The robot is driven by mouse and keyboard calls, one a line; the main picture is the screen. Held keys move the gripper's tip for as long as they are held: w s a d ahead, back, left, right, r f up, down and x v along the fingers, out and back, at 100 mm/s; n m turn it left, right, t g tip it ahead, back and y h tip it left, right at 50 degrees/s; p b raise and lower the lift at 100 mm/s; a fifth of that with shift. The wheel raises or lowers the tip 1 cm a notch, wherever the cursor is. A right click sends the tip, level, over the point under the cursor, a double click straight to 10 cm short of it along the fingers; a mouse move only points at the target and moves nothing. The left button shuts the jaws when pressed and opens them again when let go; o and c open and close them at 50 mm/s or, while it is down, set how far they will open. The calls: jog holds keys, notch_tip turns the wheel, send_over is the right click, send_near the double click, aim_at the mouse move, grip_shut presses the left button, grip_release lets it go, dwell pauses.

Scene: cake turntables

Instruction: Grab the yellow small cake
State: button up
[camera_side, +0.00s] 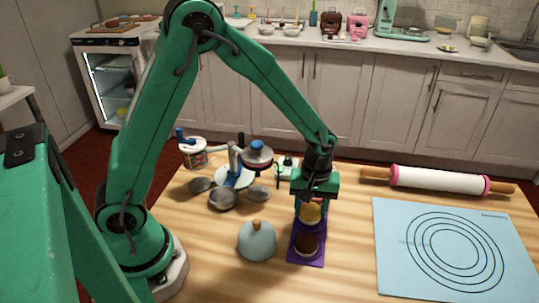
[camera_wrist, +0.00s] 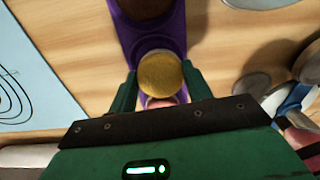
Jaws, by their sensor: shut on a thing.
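The yellow small cake (camera_side: 311,212) is round and sits over a purple tray (camera_side: 294,250) on the wooden table. In the wrist view the yellow small cake (camera_wrist: 160,72) is between the two green fingers. My gripper (camera_side: 311,205) points down and is shut on it. It also shows in the wrist view (camera_wrist: 160,90). I cannot tell whether the cake still touches the tray. A dark brown cake (camera_side: 306,244) sits at the near end of the purple tray. A pinkish thing (camera_wrist: 160,102) shows just beside the yellow cake in the wrist view.
A light blue dome (camera_side: 257,242) with a wooden knob stands left of the tray. A turntable (camera_side: 235,177) and several grey pans are behind it. A blue mat (camera_side: 388,262) and a rolling pin (camera_side: 437,181) lie to the right. Bare table lies between mat and tray.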

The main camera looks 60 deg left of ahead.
aim_at(310, 212)
jog(key=r, duration=0.3)
jog(key=shift+s+d+r, duration=0.2)
jog(key=shift+s+d, duration=0.05)
jog(key=shift+d, duration=0.1)
jog(key=s+d+r, duration=0.6)
jog(key=s+d, duration=0.1)
jog(key=d, duration=0.1)
jog(key=shift+s+r, duration=0.15)
jog(key=shift+r, duration=0.05)
jog(key=shift+a, duration=0.1)
